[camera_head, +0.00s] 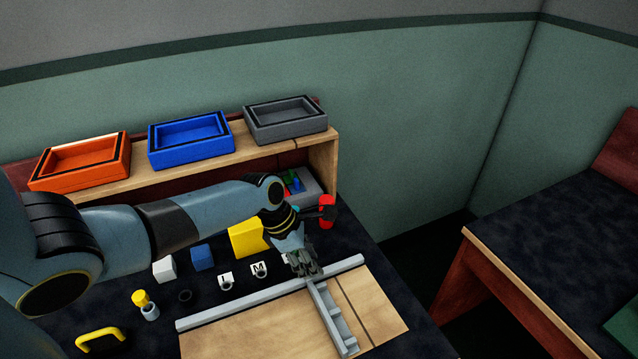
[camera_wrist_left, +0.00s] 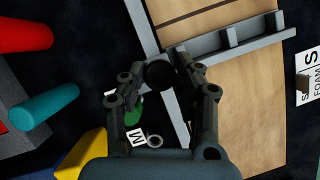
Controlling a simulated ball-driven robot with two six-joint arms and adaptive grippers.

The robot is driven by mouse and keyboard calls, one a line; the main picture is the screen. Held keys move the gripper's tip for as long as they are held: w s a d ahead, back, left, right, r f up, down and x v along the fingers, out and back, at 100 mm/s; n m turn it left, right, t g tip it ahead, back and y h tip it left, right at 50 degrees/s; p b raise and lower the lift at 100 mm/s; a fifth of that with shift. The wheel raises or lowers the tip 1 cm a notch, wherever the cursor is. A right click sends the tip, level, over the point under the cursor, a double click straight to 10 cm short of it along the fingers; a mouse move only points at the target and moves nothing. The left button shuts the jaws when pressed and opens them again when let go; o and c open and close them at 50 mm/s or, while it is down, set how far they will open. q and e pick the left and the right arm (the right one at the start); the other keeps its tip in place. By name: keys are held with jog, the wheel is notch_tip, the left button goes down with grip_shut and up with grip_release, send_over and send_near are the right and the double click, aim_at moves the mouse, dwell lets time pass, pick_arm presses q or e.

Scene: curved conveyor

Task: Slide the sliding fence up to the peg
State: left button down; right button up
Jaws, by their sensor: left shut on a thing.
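The sliding fence (camera_head: 332,322) is a grey ribbed bar lying across a wooden board (camera_head: 386,302). It meets a long grey rail (camera_head: 240,305) along the board's far edge. My left gripper (camera_head: 306,272) is at the fence's far end, by the rail. In the left wrist view, the gripper (camera_wrist_left: 160,76) is shut on a dark round knob at the end of the fence (camera_wrist_left: 232,38). The fingers partly hide the rail (camera_wrist_left: 148,38). I cannot make out a peg on the board for certain. My right gripper is out of view.
Yellow (camera_head: 248,238), blue (camera_head: 203,257) and white (camera_head: 164,269) blocks and small labelled pieces lie left of the gripper. A red cylinder (camera_head: 327,212) stands behind it. The board right of the fence looks clear, with a dark line across it.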

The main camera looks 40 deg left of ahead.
pick_arm(q)
jog(key=shift+s, duration=0.1)
jog(key=c, duration=1)
grip_release()
jog(key=shift+o, duration=0.2)
jog(key=v, duration=1.2)
jog(key=shift+f, duration=0.1)
